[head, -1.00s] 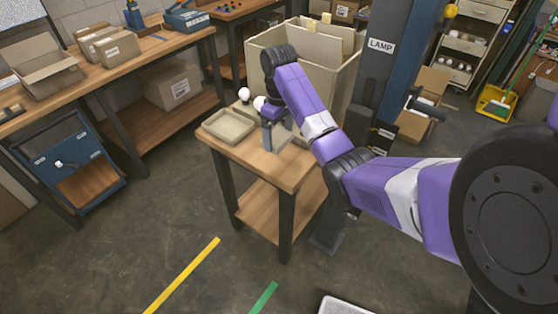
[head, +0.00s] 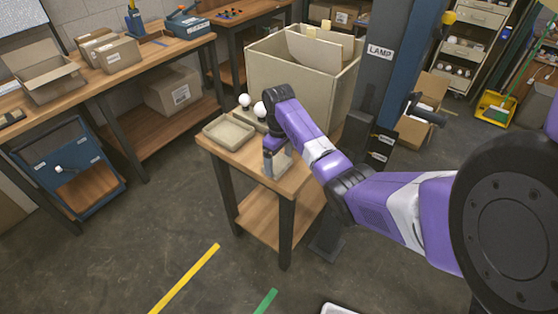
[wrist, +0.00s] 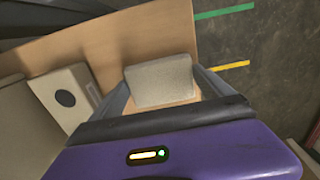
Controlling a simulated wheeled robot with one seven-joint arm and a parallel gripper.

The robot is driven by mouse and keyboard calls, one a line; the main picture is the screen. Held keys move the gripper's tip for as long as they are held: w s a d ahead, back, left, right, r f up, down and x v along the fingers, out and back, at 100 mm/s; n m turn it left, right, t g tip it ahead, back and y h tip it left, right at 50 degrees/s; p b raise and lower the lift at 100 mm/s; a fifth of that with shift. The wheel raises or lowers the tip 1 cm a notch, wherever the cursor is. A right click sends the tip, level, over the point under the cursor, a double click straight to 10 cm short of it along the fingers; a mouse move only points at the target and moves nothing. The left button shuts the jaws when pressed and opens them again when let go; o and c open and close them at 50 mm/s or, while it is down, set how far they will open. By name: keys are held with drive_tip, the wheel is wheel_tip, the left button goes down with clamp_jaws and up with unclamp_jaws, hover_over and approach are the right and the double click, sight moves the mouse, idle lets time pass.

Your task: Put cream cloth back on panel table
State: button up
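The cream cloth (wrist: 160,82) shows in the wrist view as a flat, pale folded pad above or on the wooden table (wrist: 125,45). My gripper (wrist: 163,79) has its two fingers spread, one at each side of the cloth, with their tips close to its edges. I cannot tell whether the fingers press on it or whether the cloth rests on the wood. In the head view my gripper (head: 270,163) is low over the near part of the small table (head: 232,158). The cloth is not clear there, as the gripper and arm cover that spot.
A shallow beige tray (head: 229,132) is on the table's left side, with white bulbs (head: 244,100) behind it. A large open cardboard box (head: 290,75) and the post marked LAMP (head: 380,52) stand behind. A pale block with a dark round hole (wrist: 65,98) lies near the gripper.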

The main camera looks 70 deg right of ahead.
sight(279, 163)
drive_tip(key=shift+o, duration=0.9)
drive_tip(key=shift+f, duration=0.1)
drive_tip(key=shift+r, duration=0.4)
wheel_tip(279, 163, up, 11)
drive_tip(key=p, duration=0.2)
drive_tip(key=shift+r, duration=0.2)
drive_tip(key=shift+w, duration=0.1)
